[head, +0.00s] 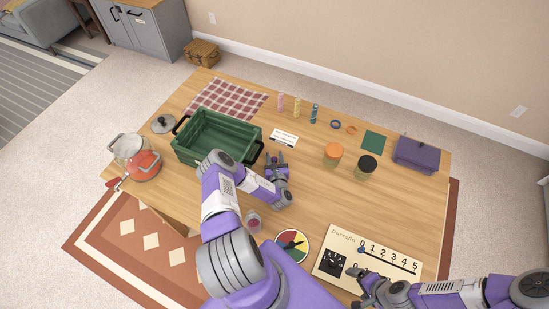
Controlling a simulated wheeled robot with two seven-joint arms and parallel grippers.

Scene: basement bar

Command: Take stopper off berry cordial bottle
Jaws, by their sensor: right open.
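A small pinkish-red bottle (253,221), which looks like the berry cordial, stands near the table's front edge, just right of my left forearm. Its top looks paler; I cannot make out the stopper clearly. My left gripper (277,158) is beyond the bottle, over the middle of the table beside the green crate. Its two fingers are apart, pointing toward the back, with nothing visible between them. My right gripper (355,287) is open and empty at the front right, over the lower edge of the numbered board.
A green crate (184,150), a red pot (146,167) and a glass pot (127,148) stand left. A colored dial (292,246) and numbered board (345,240) lie in front. Two jars (333,155) (366,168) and a purple box (415,155) stand right. The right-center tabletop is clear.

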